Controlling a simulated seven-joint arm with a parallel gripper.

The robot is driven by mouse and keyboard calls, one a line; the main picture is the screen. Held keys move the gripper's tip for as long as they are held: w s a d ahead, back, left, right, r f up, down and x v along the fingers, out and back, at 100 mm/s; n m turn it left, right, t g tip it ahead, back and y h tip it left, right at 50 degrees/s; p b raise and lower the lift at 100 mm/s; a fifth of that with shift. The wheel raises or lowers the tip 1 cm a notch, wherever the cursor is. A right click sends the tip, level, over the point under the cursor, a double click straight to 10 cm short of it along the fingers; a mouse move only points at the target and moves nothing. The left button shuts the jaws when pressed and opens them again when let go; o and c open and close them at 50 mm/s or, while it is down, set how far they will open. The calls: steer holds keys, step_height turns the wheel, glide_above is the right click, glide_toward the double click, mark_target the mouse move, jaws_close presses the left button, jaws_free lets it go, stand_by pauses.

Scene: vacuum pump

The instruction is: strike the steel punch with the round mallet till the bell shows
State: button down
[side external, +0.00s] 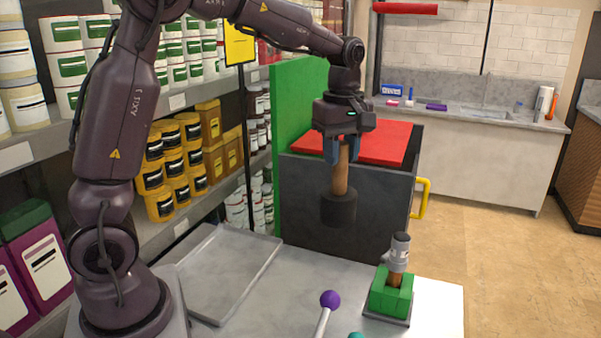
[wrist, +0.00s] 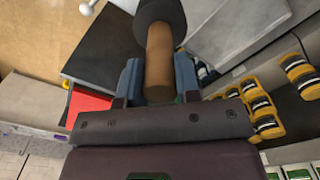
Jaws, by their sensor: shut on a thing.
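My gripper (side external: 341,152) is shut on the wooden handle (side external: 341,172) of the round mallet, whose dark head (side external: 338,210) hangs down above the table. The wrist view shows the handle (wrist: 159,55) between my two blue fingers (wrist: 158,82) and the head (wrist: 162,12) beyond them. The steel punch (side external: 399,247), a grey cylinder with a dark top, stands nearly upright over a brown piece (side external: 396,279) in a green block (side external: 390,297). The mallet head is up and left of the punch, apart from it. I cannot make out a bell.
An empty grey tray (side external: 225,268) lies on the table at left. A purple ball on a pale stick (side external: 330,299) is at the front, beside a partly cut-off teal object (side external: 356,335). A dark cabinet (side external: 300,215) with a red top (side external: 385,140) stands behind the table.

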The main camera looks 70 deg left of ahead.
steer(key=w+d+r, duration=0.7)
steer(key=w+d, duration=0.2)
steer(key=shift+w, duration=0.15)
steer(key=shift+f, duration=2.45)
